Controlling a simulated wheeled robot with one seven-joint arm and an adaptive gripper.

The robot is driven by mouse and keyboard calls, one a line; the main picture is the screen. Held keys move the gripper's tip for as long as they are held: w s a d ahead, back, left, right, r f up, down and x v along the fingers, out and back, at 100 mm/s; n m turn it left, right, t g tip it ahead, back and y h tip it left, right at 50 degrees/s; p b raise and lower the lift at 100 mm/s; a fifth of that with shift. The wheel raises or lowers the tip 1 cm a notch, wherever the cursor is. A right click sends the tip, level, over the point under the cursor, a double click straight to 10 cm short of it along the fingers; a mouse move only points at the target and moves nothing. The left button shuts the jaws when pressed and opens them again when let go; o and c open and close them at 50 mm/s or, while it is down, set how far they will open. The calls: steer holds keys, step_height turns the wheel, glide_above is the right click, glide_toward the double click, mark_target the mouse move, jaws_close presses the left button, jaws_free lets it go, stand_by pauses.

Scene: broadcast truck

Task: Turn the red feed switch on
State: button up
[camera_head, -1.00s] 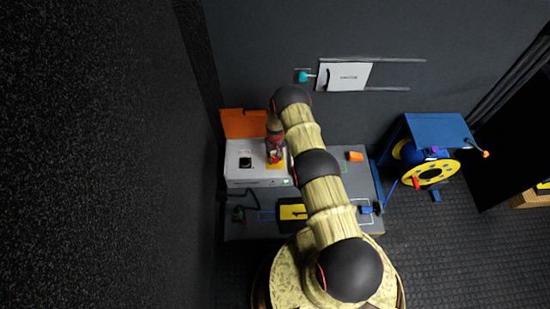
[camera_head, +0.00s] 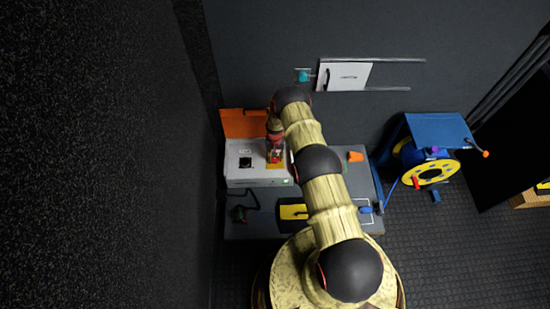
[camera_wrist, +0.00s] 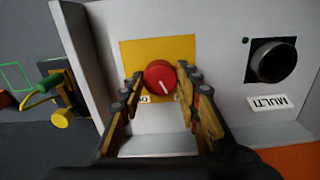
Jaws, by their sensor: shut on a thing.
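The red feed switch (camera_wrist: 160,76) is a round red knob with a white pointer line on a yellow plate (camera_wrist: 131,54). In the wrist view the line slants down and slightly right, and small white labels sit below the knob. My gripper (camera_wrist: 160,84) has one finger on each side of the knob and is shut on it. In the head view my gripper (camera_head: 275,153) is over the top of the white box (camera_head: 240,175); the knob is mostly hidden there.
A black knob (camera_wrist: 273,60) with a MULTI label is beside the switch on the same box. An orange panel (camera_head: 240,123) stands behind the box. An orange cup-like thing (camera_head: 355,156) and a yellow-topped item (camera_head: 292,212) are on the grey table. A blue cable reel (camera_head: 425,165) stands at right.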

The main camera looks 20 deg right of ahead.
mark_target(275, 159)
steer(key=m, duration=1.2)
steer(key=shift+m, duration=0.3)
stand_by(0.4)
steer(key=o, duration=1.2)
steer(key=shift+c, duration=0.2)
step_height(275, 159, up, 12)
stand_by(0.3)
